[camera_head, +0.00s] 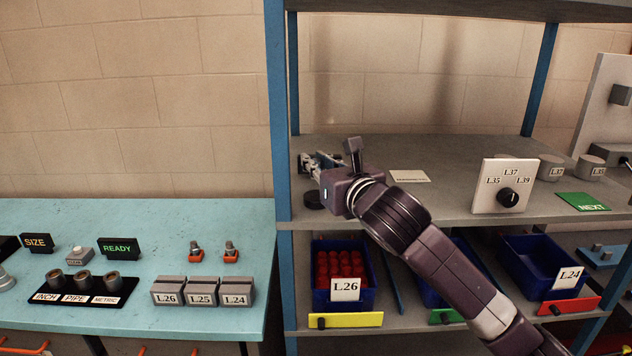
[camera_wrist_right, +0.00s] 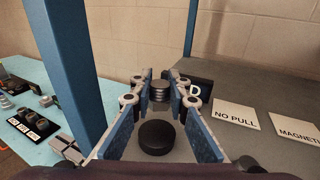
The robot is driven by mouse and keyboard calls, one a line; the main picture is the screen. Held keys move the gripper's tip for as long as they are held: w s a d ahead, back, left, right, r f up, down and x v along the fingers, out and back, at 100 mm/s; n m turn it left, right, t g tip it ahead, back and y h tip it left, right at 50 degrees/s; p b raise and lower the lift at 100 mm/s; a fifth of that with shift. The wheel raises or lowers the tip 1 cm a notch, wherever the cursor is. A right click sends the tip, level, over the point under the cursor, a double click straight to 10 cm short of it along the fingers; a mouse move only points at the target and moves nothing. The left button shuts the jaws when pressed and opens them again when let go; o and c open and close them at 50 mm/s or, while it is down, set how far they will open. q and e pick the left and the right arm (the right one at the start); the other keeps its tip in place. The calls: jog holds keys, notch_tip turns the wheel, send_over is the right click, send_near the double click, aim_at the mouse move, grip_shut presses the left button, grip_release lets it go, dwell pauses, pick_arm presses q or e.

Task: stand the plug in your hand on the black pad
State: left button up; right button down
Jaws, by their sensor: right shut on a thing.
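My right gripper (camera_head: 312,162) reaches over the left end of the shelf; in the right wrist view its fingertips (camera_wrist_right: 160,88) close on a grey, ridged round plug (camera_wrist_right: 160,92). The plug looks about upright; its lower end is hard to make out. The black pad (camera_wrist_right: 158,137), a round disc, lies on the shelf nearer the wrist than the plug, showing between the fingers. In the head view the pad (camera_head: 313,199) sits just left of the gripper body, near the shelf's front edge. The plug is apart from it in the picture. My left gripper is not in view.
A blue shelf post (camera_head: 279,110) stands close left of the gripper. A black sign (camera_wrist_right: 200,90), partly hidden, is behind the fingers. A NO PULL card (camera_wrist_right: 236,116) lies to the right. A white dial panel (camera_head: 503,186) stands farther right. Bins, including a blue one (camera_head: 340,298), are below.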

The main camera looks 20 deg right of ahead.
aim_at(316, 195)
notch_tip(316, 195, down, 4)
jog(key=shift+f, duration=0.3)
jog(key=shift+f, duration=0.15)
jog(key=c, duration=1.8)
grip_release()
jog(key=shift+c, duration=0.2)
jog(key=shift+s, duration=0.15)
jog(key=s+d+b, duration=0.1)
jog(key=s+b, duration=0.1)
jog(key=s, duration=0.9)
jog(key=shift+s+d+r, duration=0.2)
jog(key=shift+s+r, duration=0.1)
jog(key=shift+r, duration=0.15)
